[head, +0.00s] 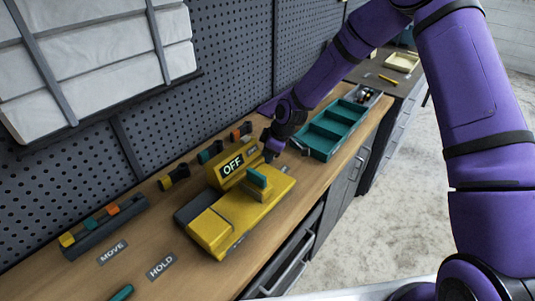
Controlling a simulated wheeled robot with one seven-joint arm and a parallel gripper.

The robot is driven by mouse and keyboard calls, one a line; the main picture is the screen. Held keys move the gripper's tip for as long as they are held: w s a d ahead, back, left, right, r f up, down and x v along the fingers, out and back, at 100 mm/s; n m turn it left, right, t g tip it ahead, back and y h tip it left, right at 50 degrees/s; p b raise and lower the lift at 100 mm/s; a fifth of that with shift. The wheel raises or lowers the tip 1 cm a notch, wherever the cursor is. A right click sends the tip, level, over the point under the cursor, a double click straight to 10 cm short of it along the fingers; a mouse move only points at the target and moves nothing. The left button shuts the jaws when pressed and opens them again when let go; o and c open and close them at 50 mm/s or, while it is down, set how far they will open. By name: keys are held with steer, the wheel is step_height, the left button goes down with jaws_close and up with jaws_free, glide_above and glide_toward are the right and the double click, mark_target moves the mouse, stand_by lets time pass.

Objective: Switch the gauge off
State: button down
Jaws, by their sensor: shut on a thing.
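The yellow gauge (240,218) stands on the wooden bench, with a dark block at its left end and a teal piece (257,177) on top. Its raised display (232,165) reads OFF, and a small label sits at the display's right. My gripper (271,152) reaches down from the right at the right end of the display housing. It is shut on a part of the gauge there; the fingers hide that part, so I cannot tell its shape.
Labels MOVE (112,252) and HOLD (161,266) lie at the front left. A dark rack (105,226) with coloured pieces stands by the pegboard (230,60). A teal tray (330,128) sits right of the gauge.

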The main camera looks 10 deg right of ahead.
stand_by(0.3)
steer(key=c, duration=1.1)
jaws_free()
steer(key=v, duration=1)
steer(key=shift+d+r, duration=0.2)
steer(key=shift+r, duration=0.1)
steer(key=shift+s, duration=0.1)
